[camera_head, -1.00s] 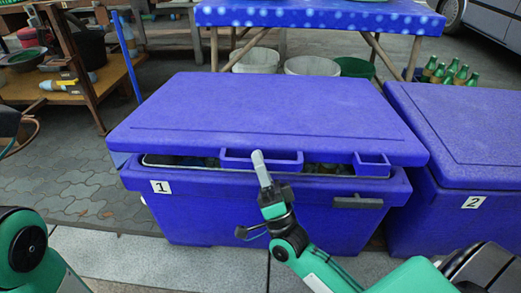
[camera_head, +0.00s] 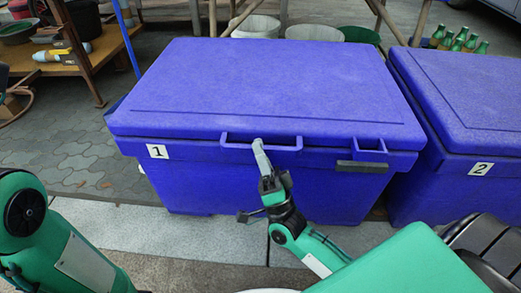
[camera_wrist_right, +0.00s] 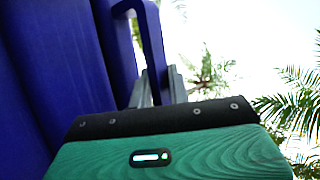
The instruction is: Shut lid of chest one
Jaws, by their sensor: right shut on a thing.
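Chest one (camera_head: 185,190) is a big blue cooler box with a white "1" label on its front. Its blue lid (camera_head: 270,85) lies level over the box, and I see no open gap along the front. My right gripper (camera_head: 259,145) is at the lid's front handle (camera_head: 285,144), shut on it. In the right wrist view the gripper's fingers (camera_wrist_right: 155,86) are on either side of the blue handle bar (camera_wrist_right: 152,40). My left gripper is out of view; only part of the left arm shows.
Chest two (camera_head: 450,195), blue with a shut lid, stands close on the right. A wooden shelf (camera_head: 95,55) is at the back left. White buckets (camera_head: 312,27) and green bottles (camera_head: 460,40) are behind. Grey paving (camera_head: 60,130) is clear left of chest one.

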